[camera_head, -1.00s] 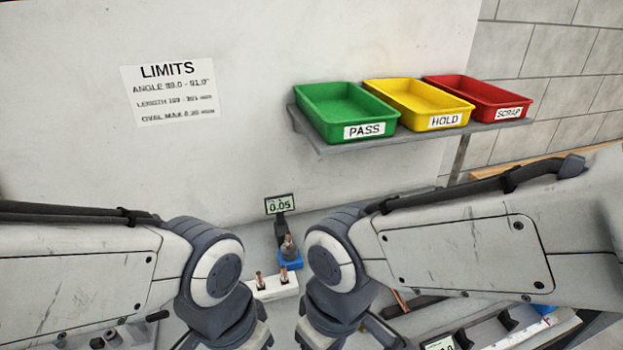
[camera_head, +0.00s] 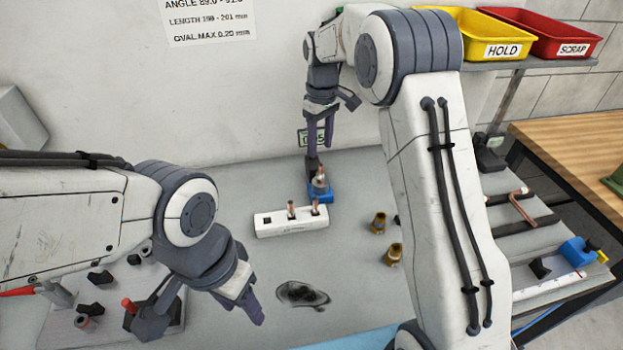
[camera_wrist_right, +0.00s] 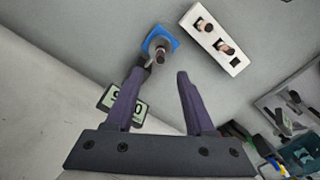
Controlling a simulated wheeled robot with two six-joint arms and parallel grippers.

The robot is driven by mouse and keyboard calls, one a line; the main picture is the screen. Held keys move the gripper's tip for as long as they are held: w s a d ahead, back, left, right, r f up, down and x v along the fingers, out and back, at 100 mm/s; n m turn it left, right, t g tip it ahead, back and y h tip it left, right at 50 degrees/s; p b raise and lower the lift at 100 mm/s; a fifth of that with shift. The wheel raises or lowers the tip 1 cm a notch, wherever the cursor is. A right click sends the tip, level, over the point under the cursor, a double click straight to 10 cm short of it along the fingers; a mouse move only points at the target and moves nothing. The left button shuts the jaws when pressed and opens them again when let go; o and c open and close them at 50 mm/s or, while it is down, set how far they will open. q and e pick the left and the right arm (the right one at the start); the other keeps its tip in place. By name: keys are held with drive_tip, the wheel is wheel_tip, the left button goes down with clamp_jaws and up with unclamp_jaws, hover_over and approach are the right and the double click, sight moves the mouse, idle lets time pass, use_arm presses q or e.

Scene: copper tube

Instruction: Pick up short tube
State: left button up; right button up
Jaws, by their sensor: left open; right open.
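Two short copper tubes stand upright in a white block (camera_head: 290,224): a left one (camera_head: 291,209) and a right one (camera_head: 315,206). The block has an empty hole at its left end. In the right wrist view the tubes (camera_wrist_right: 206,26) (camera_wrist_right: 227,48) show end-on in the block (camera_wrist_right: 190,18). My right gripper (camera_head: 320,146) is open and empty, pointing down above and behind the blue fixture (camera_head: 322,194); its fingers (camera_wrist_right: 156,80) are apart, and the block lies off to their right in the wrist view. My left gripper (camera_head: 250,308) is open at the front, well short of the block.
A small gauge display (camera_wrist_right: 140,108) stands by the blue fixture, partly behind my right fingers. Two brass fittings (camera_head: 378,223) (camera_head: 393,254) stand right of the block. A bent copper tube (camera_head: 522,208) lies at right.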

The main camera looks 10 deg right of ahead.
sight(321, 165)
wheel_tip(321, 165, down, 4)
drive_tip(key=shift+f+p, duration=0.2)
drive_tip(key=shift+p, duration=0.15)
wheel_tip(321, 165, down, 5)
drive_tip(key=shift+s+d+p, duration=0.1)
drive_tip(key=shift+s+p, duration=0.05)
drive_tip(key=shift+p, duration=0.8)
drive_tip(key=shift+f, duration=0.2)
clamp_jaws()
